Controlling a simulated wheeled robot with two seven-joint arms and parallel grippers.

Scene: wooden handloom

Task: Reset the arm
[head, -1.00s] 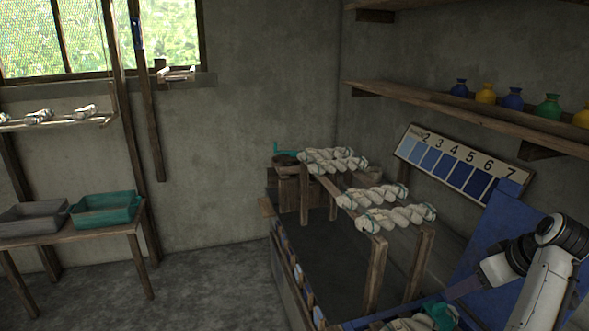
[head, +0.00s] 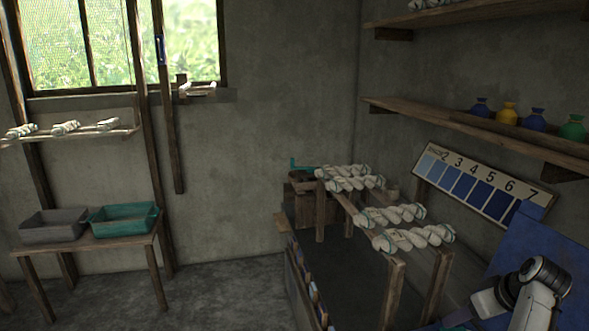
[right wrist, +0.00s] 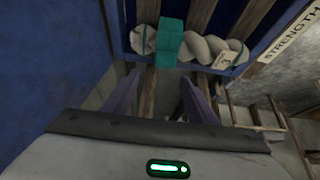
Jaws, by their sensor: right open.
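My right gripper (right wrist: 158,95) is open in the right wrist view, its two dark fingers apart with nothing held between them. Beyond the fingertips lies a twisted white skein (right wrist: 202,47) with a teal band (right wrist: 169,42) around it and a small tag reading 3. The skein is apart from the fingers. In the head view my right arm comes in at the lower right corner, and its fingers are largely cut off by the bottom edge. My left arm and gripper are not in view.
White skeins (head: 412,236) lie across a wooden rack (head: 393,290) over a dark vat. A numbered blue shade board (head: 476,184) leans behind, under a shelf (head: 480,128) with coloured jars. A teal tray (head: 124,220) and a grey tray (head: 53,227) stand on a bench at left.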

